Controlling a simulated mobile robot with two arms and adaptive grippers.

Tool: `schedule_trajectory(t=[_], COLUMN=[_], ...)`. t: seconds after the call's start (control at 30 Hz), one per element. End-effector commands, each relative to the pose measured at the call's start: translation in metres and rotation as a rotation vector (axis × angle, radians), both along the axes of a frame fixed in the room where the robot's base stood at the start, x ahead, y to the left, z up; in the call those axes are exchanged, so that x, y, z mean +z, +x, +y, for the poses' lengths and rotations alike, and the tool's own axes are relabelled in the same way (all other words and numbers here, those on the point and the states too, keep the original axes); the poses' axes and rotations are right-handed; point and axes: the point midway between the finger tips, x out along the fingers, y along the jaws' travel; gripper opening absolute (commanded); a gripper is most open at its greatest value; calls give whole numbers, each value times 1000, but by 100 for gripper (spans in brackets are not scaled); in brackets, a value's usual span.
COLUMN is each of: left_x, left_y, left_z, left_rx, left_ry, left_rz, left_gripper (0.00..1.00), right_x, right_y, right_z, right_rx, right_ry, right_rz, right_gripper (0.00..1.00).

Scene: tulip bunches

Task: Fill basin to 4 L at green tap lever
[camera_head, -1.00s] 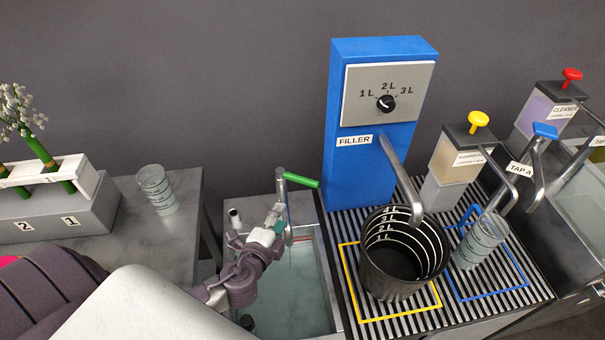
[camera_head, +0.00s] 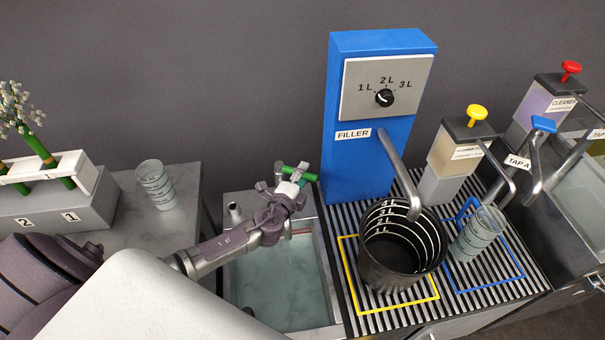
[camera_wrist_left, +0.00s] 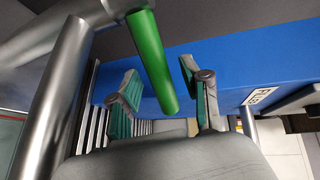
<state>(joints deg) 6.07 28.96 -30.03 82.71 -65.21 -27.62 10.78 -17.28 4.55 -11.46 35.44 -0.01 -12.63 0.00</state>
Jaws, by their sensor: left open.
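The green tap lever (camera_head: 302,174) sticks out from the grey tap post behind the sink basin (camera_head: 322,268). The basin holds pale water. My left gripper (camera_head: 294,180) is at the lever, open. In the left wrist view the green lever (camera_wrist_left: 152,60) reaches down between the two open fingers (camera_wrist_left: 164,98), apart from both. A black bucket (camera_head: 385,275) with white marks up to 4 L stands inside the yellow square on the striped grate, under the spout of the blue filler (camera_head: 345,170). The filler dial (camera_head: 384,97) shows 1 L, 2 L and 3 L. My right gripper is not in view.
A clear marked beaker (camera_head: 478,233) stands in the blue square beside the bucket. Another beaker (camera_head: 156,185) stands on the left table near a flower rack (camera_head: 45,170). Soap dispensers (camera_head: 460,150) and tap A (camera_head: 543,125) are at the right.

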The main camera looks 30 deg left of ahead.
Motion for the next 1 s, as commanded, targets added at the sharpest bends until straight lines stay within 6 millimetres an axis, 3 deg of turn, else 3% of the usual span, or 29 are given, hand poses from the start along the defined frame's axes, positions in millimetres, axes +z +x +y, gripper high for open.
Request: schedule_trajectory(t=[0.37,0.4,0.67,1.0], left_x=[-1,-1,-1,-2], left_y=[8,8,8,8], left_z=[1,1,1,1], left_rx=[0,0,0,2], left_ry=[-1,-1,-1,-1], left_rz=[0,0,0,0], left_gripper=[48,46,2,0], right_x=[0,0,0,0], right_y=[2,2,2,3], right_z=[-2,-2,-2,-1], right_rx=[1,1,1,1], right_ry=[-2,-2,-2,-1], right_rz=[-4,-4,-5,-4], right_gripper=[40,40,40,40])
